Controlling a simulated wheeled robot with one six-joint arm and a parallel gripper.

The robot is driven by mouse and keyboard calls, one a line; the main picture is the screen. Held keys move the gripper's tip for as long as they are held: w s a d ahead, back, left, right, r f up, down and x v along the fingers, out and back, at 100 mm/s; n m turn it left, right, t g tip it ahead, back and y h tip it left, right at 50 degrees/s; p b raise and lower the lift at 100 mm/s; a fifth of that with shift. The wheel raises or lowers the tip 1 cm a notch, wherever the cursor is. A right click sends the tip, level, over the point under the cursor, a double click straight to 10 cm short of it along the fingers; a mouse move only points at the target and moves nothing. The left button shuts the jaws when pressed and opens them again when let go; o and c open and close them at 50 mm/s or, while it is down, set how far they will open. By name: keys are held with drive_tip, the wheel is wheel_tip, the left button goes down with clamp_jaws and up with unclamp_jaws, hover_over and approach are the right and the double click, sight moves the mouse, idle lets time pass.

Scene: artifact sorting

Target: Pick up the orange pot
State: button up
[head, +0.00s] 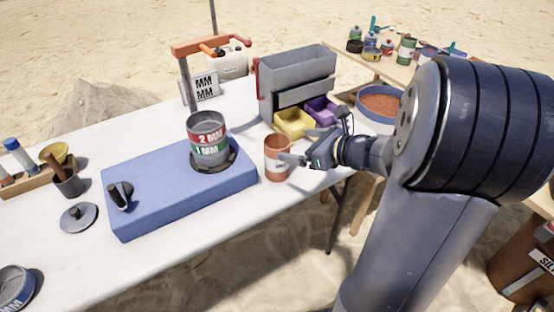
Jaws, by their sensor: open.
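The orange pot (277,167) is a small terracotta cup with a pale label. It stands upright on the white table, just right of the blue mat block. My gripper (296,145) reaches in from the right, its dark fingers spread open. One light finger lies at the pot's right front side and the other is behind, near the yellow bin. Whether a finger touches the pot I cannot tell. The gripper holds nothing that I can see.
Yellow (293,124) and purple (320,109) bins sit behind the pot, below a grey box machine (297,80).

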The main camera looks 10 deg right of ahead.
sight(268, 140)
drive_tip(key=shift+b+x, duration=0.6)
drive_tip(key=shift+x, duration=4.85)
drive_tip(key=shift+d+f, duration=0.15)
drive_tip(key=shift+d, duration=0.1)
drive_tip(key=c, duration=1.6)
wheel_tip(268, 140, up, 10)
drive_tip(key=p, duration=0.3)
